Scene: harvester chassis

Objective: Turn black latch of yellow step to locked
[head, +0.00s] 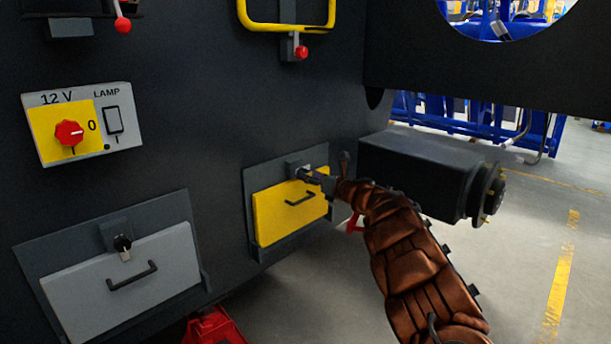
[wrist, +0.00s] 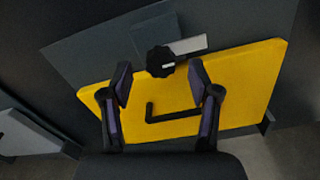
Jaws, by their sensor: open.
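The yellow step (head: 275,219) is a yellow panel with a black handle, set on the dark wall; it also fills the middle of the wrist view (wrist: 245,90). Its black latch (wrist: 160,62) is a round knob above the handle, with a light tab (wrist: 190,45) pointing to the right in the wrist view. My gripper (wrist: 160,70) is open, with one finger on each side of the knob; whether they touch it I cannot tell. In the head view my gripper (head: 316,178) is at the step's top edge and mostly hides the latch.
A grey step (head: 170,270) with its own black latch (head: 122,243) is at lower left. A yellow panel with a red knob (head: 69,133) is above it. A dark box (head: 420,170) juts out right of the yellow step, beside my arm. A red object (head: 214,328) is below.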

